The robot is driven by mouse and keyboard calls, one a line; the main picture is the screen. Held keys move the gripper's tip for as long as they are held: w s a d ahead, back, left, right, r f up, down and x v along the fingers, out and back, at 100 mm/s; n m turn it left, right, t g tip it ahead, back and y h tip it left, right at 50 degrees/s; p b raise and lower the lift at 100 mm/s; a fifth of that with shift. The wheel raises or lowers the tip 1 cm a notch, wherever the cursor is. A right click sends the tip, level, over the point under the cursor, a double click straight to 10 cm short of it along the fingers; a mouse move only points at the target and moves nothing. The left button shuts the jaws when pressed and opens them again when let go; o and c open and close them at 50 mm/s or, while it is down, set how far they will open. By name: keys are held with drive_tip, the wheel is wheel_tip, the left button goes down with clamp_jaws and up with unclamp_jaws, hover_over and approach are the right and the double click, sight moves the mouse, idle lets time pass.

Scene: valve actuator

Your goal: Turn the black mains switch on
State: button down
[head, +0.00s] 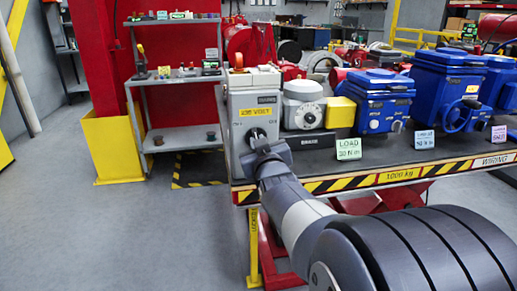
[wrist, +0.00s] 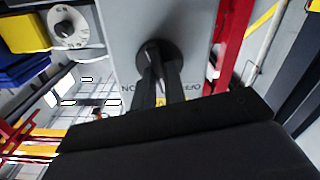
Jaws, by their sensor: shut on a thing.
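The black mains switch (head: 257,132) is on the front of a grey mains box (head: 241,104) with a yellow voltage label, at the left end of the workbench. My gripper (head: 262,144) reaches up to it from the front and is shut on the switch. In the wrist view the round black switch (wrist: 151,46) shows on the grey box face, with my gripper's fingers (wrist: 160,78) against it. The fingers hide part of the knob and some lettering on either side. I cannot tell which mark the switch points to.
A white dial unit (head: 303,102), a yellow block (head: 341,112) and blue actuators (head: 384,95) stand right of the box. A load sign (head: 348,149) stands at the bench's striped front edge (head: 400,177). A grey shelf (head: 180,138) is behind left. The left floor is clear.

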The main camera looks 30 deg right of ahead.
drive_tip(key=m, duration=1.1)
drive_tip(key=shift+d+f, duration=0.1)
drive_tip(key=shift+d, duration=0.05)
drive_tip(key=shift+m, duration=0.3)
drive_tip(key=c, duration=1.5)
unclamp_jaws()
drive_tip(key=shift+o, duration=0.2)
drive_tip(key=shift+s, duration=0.1)
drive_tip(key=p+v, duration=0.1)
drive_tip(key=v, duration=0.9)
drive_tip(key=shift+s, duration=0.35)
drive_tip(key=shift+w, duration=0.1)
